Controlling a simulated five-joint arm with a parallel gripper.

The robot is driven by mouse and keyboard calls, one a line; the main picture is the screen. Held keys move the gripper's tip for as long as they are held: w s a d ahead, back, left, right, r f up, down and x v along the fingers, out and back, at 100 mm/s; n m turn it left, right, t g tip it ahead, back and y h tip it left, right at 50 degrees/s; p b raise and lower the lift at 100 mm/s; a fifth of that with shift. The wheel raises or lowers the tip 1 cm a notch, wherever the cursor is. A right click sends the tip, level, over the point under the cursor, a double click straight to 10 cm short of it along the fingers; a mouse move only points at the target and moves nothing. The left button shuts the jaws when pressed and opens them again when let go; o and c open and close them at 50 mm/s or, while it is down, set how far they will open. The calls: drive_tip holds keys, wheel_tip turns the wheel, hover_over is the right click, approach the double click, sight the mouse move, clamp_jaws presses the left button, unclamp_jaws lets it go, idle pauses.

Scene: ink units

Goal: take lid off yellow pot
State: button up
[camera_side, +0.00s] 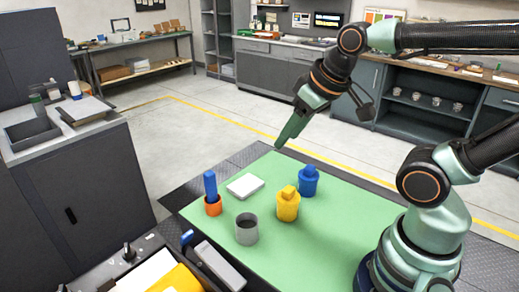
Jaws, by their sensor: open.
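The yellow pot (288,210) stands upright on the green mat (300,250), right of the middle of the group. Its yellow lid (289,191), with a raised knob, sits on top of it. My gripper (279,146) hangs above the far edge of the mat, above and behind the yellow pot and clear of it. It is open and nothing shows between its fingers; the gap between them is hard to see from this side.
A blue pot (309,186) with a lid stands just behind and right of the yellow pot. A grey open pot (246,230), a white square plate (245,186) and an orange pot (213,207) with a blue upright piece (210,184) are to the left. The mat's front right is clear.

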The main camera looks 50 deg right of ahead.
drive_tip(key=shift+o, duration=0.3)
drive_tip(key=shift+o, duration=1.1)
drive_tip(key=n+g, duration=0.6)
drive_tip(key=n, duration=1.3)
hover_over(289, 189)
wheel_tip(289, 189, down, 6)
drive_tip(key=shift+f, duration=6)
